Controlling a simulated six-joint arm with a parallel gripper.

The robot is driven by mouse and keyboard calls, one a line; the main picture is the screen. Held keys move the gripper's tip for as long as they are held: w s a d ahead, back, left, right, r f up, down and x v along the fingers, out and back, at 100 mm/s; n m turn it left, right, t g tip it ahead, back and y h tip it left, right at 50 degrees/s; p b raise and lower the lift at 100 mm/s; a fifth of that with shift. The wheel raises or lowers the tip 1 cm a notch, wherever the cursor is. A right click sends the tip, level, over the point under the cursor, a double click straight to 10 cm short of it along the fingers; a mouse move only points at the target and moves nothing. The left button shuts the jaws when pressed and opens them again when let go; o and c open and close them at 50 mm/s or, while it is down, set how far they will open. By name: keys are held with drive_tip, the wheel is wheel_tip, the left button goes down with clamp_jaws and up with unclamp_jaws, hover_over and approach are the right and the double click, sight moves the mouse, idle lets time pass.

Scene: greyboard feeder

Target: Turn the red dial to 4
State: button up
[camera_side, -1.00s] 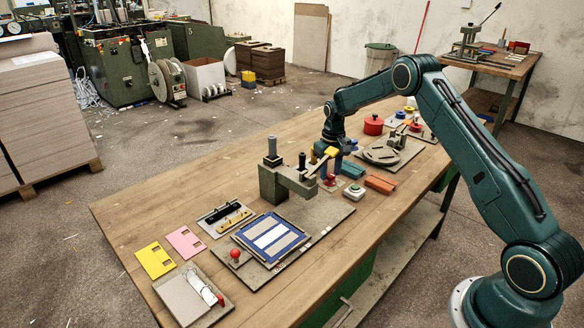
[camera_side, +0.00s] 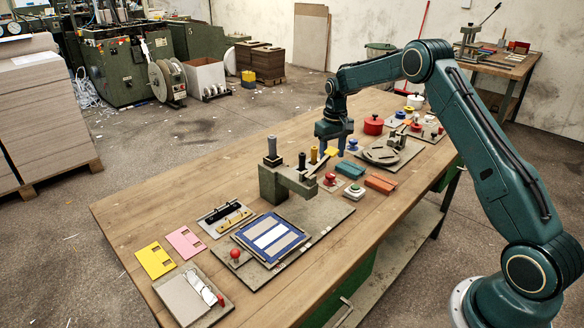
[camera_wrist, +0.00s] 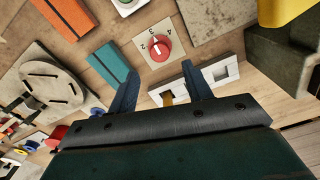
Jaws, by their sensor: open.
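The red dial (camera_wrist: 156,47) sits on a pale square plate printed with 2, 3 and 4 in the wrist view. It carries a white mark near the 3, but I cannot tell its exact setting. In the side view the red dial (camera_side: 330,180) stands on the bench beside the green button. My gripper (camera_side: 333,150) is above the bench, behind the dial and apart from it. In the wrist view my gripper (camera_wrist: 160,82) has its two blue fingers spread with nothing held between them. The dial lies beyond the fingertips.
A green button (camera_side: 354,192) and blue and orange blocks (camera_side: 380,183) stand close to the dial. A dark press-like fixture (camera_side: 272,180) stands to its left. A round grey turntable (camera_side: 381,155) is to the right.

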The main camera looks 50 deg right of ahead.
sight(331, 174)
wheel_tip(331, 174, up, 7)
drive_tip(key=shift+r, duration=0.15)
idle(0.6)
drive_tip(key=n, duration=0.6)
drive_tip(key=shift+f, duration=0.2)
wheel_tip(331, 174, down, 14)
drive_tip(key=shift+r, duration=0.2)
idle(0.6)
drive_tip(key=c, duration=1)
